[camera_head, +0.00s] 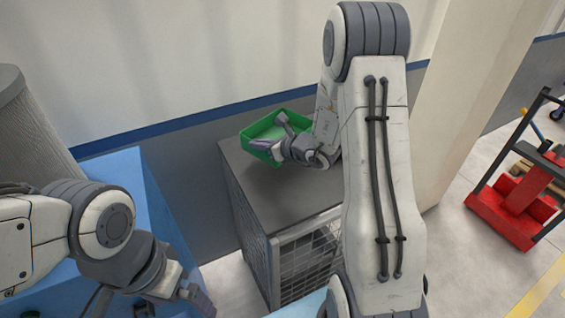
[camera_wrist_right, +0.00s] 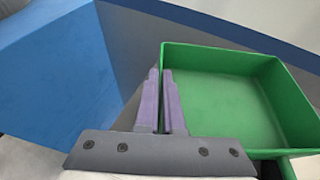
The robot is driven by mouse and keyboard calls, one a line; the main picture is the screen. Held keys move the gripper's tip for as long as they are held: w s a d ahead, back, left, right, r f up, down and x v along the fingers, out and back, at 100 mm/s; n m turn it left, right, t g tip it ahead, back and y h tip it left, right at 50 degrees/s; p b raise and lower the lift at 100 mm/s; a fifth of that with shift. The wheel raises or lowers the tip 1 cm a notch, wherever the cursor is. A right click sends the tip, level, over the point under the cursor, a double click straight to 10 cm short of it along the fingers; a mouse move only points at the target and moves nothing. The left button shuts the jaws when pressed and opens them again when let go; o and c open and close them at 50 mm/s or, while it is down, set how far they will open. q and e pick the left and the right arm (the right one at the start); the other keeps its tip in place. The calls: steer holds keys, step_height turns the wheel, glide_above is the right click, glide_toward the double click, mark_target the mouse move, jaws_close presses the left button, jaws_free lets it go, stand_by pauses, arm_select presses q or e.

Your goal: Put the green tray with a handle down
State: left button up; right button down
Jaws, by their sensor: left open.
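The green tray (camera_head: 270,129) is at the back of a grey-topped cage cabinet, by the wall. I cannot tell whether its base touches the top. My right gripper (camera_head: 262,145) is at the tray's near left side. In the right wrist view the tray (camera_wrist_right: 285,95) looks empty, and the purple fingers of my right gripper (camera_wrist_right: 162,100) are close together, with its left wall running between them. The handle is not clearly seen. My left gripper (camera_head: 197,298) is low at the left, away from the tray, open, with its fingers partly hidden.
The cabinet top (camera_head: 290,196) is bare in front of the tray. A blue surface (camera_head: 150,195) stands to the left, with a gap before the cabinet. A wall (camera_head: 190,65) with a blue stripe rises behind. A red cart (camera_head: 510,205) stands at the far right.

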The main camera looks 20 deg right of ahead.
step_height(320, 180, down, 7)
steer(key=shift+f+p, duration=0.15)
steer(key=shift+p, duration=0.25)
steer(key=shift+f, duration=0.1)
steer(key=c, duration=1)
jaws_free()
steer(key=shift+c, duration=0.2)
